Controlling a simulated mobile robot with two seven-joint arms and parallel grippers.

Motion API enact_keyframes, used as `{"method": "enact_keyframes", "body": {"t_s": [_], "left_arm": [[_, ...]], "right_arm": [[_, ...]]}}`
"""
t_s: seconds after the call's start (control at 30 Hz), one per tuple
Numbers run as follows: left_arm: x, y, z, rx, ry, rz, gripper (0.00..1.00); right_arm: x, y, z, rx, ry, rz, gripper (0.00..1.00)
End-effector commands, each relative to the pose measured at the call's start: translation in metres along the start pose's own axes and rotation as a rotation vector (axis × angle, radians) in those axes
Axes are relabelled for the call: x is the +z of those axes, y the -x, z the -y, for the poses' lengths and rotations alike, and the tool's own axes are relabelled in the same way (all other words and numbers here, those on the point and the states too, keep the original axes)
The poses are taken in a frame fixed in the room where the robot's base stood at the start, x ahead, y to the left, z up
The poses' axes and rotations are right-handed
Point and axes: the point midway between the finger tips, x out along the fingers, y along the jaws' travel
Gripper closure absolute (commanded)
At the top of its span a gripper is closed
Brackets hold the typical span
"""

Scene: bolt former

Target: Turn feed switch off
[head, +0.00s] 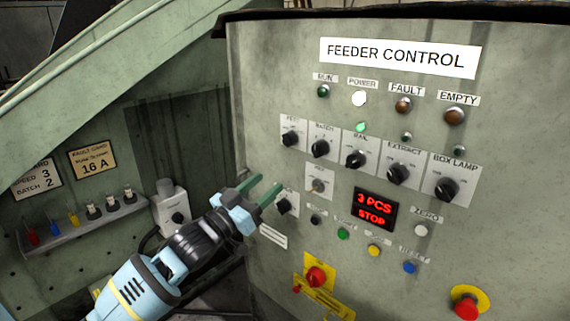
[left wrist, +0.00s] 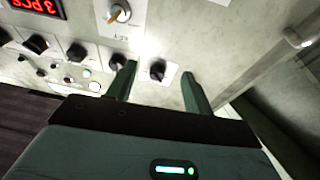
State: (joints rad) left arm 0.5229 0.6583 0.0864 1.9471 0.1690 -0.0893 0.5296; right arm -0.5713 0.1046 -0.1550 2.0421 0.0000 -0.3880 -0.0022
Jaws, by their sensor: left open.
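The feed switch (head: 291,138) is a black rotary knob on a pale plate, leftmost in the upper row under the FEEDER CONTROL sign. Its small label is blurred, and its pointer setting is hard to read. My left gripper (head: 270,182) is open and empty. In the head view its green fingertips are below and left of that knob, pointing up toward it. In the left wrist view the picture is upside down. The feed switch (left wrist: 157,70) shows in the gap between the fingertips (left wrist: 158,76), seemingly apart from them. My right gripper is not in view.
Batch (head: 320,148), rail, extract and box lamp knobs run rightward. A grey selector (head: 318,185) and another black knob (head: 284,206) sit lower, near the gripper. A red display (head: 375,210) reads 3 PCS STOP.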

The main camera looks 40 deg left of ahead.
Motion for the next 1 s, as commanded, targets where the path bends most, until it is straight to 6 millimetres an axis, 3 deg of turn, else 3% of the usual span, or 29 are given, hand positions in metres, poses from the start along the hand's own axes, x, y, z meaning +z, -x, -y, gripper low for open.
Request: {"method": "enact_keyframes", "body": {"t_s": [0.1, 0.2, 0.57, 1.0], "left_arm": [[-0.029, -0.013, 0.009, 0.009, -0.002, -0.072, 0.48], [-0.042, -0.017, 0.011, 0.012, 0.0, -0.097, 0.48], [-0.046, -0.029, 0.012, 0.012, 0.001, -0.104, 0.48], [-0.051, -0.082, 0.011, 0.012, 0.0, -0.102, 0.48]], "right_arm": [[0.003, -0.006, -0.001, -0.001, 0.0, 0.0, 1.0], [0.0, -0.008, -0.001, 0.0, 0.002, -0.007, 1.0], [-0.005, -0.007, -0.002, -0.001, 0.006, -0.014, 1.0], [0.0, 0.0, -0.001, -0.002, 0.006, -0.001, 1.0]]}}
